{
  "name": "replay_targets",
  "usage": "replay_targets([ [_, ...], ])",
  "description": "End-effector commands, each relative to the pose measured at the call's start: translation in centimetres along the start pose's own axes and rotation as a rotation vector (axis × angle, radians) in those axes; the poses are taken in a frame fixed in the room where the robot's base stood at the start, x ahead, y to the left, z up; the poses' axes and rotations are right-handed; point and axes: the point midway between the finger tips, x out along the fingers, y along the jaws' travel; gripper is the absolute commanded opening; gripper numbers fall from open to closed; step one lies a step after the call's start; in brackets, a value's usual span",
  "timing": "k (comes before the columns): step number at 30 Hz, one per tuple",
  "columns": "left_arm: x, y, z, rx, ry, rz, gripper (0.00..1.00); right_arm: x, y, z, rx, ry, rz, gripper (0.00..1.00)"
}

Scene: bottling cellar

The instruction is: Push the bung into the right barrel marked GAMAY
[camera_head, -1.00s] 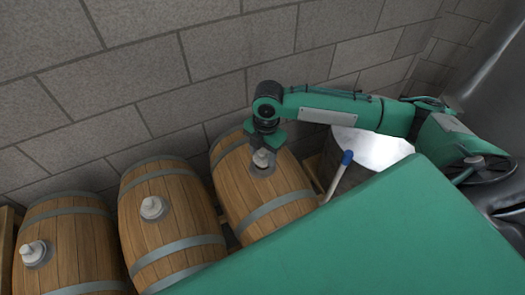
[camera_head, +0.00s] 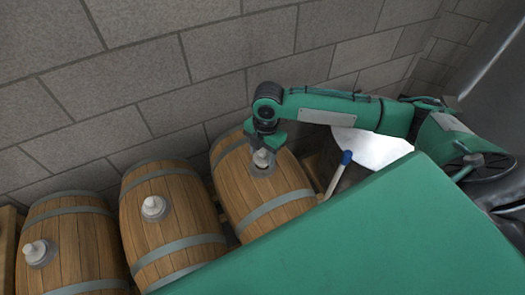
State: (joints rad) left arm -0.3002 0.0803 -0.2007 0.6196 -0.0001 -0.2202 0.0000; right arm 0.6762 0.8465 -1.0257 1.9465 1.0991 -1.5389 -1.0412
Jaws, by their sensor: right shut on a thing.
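Three wooden barrels lie in a row. The right barrel (camera_head: 245,188) has a pale bung (camera_head: 262,158) at the grey ring around its hole. My right gripper (camera_head: 263,148) comes down from above and is shut on this bung. The bung's lower end meets the ring; how deep it sits I cannot tell. The middle barrel (camera_head: 180,218) and the left barrel (camera_head: 80,240) each have a pale bung standing in the hole. No GAMAY marking is readable. My left gripper is not in view.
A grey block wall (camera_head: 200,60) stands close behind the barrels. A light metal drum (camera_head: 375,150) stands right of the right barrel, with a blue-tipped stick (camera_head: 338,173) leaning by it. My green body covers the lower right.

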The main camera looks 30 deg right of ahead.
Motion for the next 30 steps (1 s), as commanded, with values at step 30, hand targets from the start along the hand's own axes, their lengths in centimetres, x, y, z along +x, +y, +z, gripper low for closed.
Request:
replay_targets([
  [30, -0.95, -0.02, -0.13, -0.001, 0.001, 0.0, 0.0, -0.02, 0.01, -0.01, 0.0, 0.0, 0.0, 0.29],
])
